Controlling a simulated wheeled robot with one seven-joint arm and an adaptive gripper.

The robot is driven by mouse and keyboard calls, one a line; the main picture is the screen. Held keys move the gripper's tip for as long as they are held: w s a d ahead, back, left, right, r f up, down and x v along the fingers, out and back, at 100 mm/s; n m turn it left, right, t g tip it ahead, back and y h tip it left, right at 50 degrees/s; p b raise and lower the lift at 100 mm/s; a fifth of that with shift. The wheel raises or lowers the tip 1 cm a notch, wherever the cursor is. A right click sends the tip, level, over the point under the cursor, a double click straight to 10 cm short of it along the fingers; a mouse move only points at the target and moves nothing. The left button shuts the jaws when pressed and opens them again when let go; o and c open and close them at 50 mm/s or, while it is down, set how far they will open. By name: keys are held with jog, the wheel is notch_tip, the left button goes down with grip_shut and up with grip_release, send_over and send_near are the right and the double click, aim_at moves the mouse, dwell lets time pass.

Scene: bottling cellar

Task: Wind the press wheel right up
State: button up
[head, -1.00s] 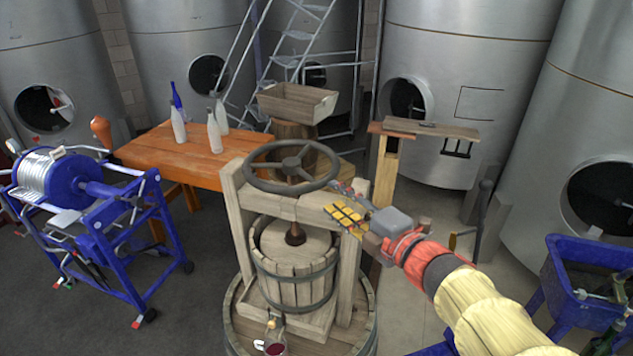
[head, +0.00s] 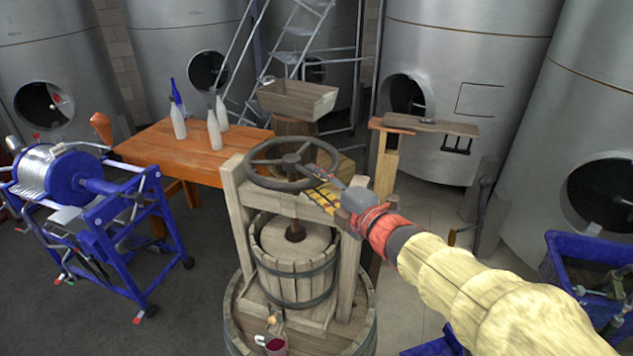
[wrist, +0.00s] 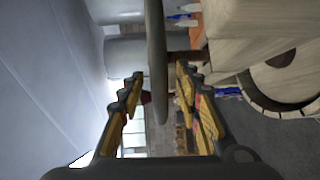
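The press wheel (head: 254,176) is a dark ring with spokes on top of the wooden press frame (head: 237,205). Below it a screw runs down to the round plate in the slatted basket (head: 295,287). My gripper (head: 318,184) is at the right side of the wheel, close to its rim. In the wrist view the wheel rim (wrist: 156,60) runs upright between the two yellow-padded fingers of my gripper (wrist: 163,102). The fingers are apart, with gaps on both sides of the rim.
The press stands on a barrel (head: 240,330) with a glass jug (head: 276,344) of red liquid at its front. An orange table (head: 175,152) with bottles stands behind left. A blue machine (head: 90,190) is at left, a blue bin (head: 590,262) at right.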

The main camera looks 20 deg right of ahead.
jog(key=shift+c, duration=1.2)
grip_shut()
